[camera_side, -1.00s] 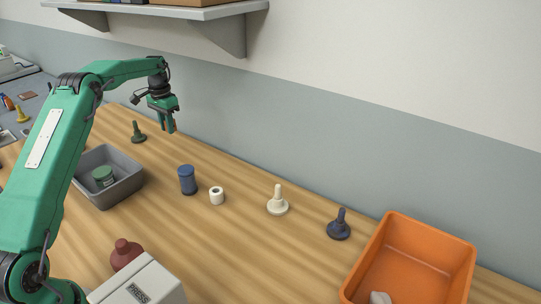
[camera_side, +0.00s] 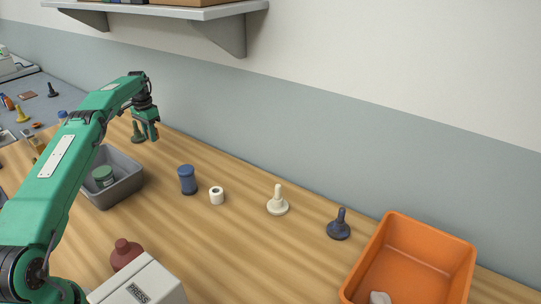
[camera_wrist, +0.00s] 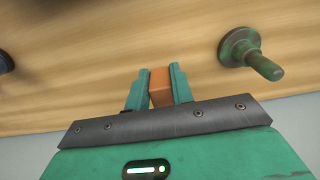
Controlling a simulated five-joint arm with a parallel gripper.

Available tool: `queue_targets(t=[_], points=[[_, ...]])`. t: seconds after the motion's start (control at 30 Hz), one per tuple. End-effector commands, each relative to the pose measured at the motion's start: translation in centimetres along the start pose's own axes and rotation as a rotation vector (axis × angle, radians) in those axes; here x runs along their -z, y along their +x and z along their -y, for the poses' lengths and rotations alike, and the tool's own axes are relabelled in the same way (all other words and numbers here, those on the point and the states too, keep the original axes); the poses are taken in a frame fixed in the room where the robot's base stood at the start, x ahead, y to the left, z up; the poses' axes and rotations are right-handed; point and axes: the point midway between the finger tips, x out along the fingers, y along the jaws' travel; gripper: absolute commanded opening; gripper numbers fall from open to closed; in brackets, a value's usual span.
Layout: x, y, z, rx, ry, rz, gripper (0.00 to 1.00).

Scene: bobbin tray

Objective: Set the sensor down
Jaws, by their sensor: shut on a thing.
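The sensor, seen as a small orange-brown block (camera_wrist: 160,86), is between the two green fingers of my gripper (camera_wrist: 158,84) in the wrist view. The fingers are shut on its sides, and wood tabletop shows beyond it. In the side view my gripper (camera_side: 152,134) is at the left, near the back of the table, just right of a dark green peg (camera_side: 137,135). The sensor is hardly visible there, and I cannot tell how high it is above the table.
The green peg also shows in the wrist view (camera_wrist: 243,47), right of the fingers. A grey bin (camera_side: 120,185) with a green jar, a blue spool (camera_side: 187,180), a white roll (camera_side: 216,196), cream (camera_side: 278,203) and navy (camera_side: 339,227) pegs and an orange bin (camera_side: 430,251) stand around. Wood between them is clear.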

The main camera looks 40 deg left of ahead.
Motion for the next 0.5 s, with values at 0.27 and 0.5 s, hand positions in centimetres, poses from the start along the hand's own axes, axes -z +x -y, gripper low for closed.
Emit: queue_targets(t=[0.27, 0.5], points=[[0.0, 0.2, 0.1, 0.000, 0.000, 0.000, 0.00], [-0.1, 2.4, 0.0, -0.002, 0.000, 0.003, 0.00]])
